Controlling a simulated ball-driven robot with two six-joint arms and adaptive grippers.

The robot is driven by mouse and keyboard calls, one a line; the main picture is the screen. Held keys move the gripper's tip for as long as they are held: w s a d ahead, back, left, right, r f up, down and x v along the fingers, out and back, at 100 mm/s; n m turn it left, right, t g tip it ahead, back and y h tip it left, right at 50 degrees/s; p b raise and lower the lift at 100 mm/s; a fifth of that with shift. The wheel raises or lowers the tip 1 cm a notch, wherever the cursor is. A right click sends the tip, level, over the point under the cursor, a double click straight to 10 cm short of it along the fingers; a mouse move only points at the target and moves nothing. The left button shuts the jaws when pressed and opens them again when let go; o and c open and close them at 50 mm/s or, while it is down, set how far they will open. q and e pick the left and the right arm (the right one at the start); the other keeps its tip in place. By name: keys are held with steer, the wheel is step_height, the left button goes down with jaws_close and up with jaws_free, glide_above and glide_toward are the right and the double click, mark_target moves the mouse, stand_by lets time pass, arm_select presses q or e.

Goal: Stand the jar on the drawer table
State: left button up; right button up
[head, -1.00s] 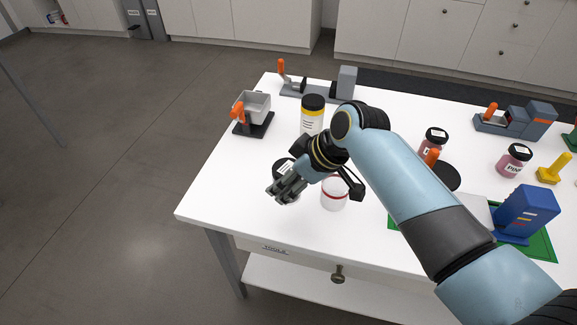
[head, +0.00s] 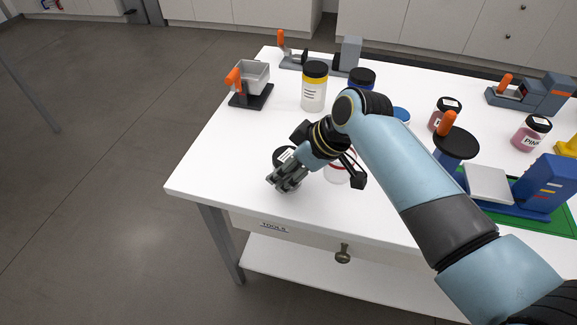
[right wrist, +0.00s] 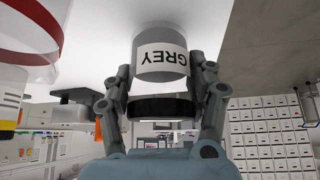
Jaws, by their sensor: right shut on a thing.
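A grey jar with a black lid and a "GREY" label (right wrist: 162,62) is between the fingers of my right gripper (head: 284,182). The right wrist view shows it upside down, with the fingers closed on both sides near its black lid. The jar is over the left front part of the white drawer table (head: 225,170). I cannot tell whether its base touches the top. My left gripper is not in view.
A clear jar with a red band (head: 337,172) stands close right of the gripper. A yellow-banded jar (head: 314,92) and a grey box on a black base (head: 253,78) stand behind. Pink jars (head: 530,134) and a blue device (head: 545,185) are right. The left front corner is clear.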

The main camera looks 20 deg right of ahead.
steer(key=shift+f+b, duration=0.4)
steer(key=shift+f, duration=0.25)
steer(key=o, duration=1.3)
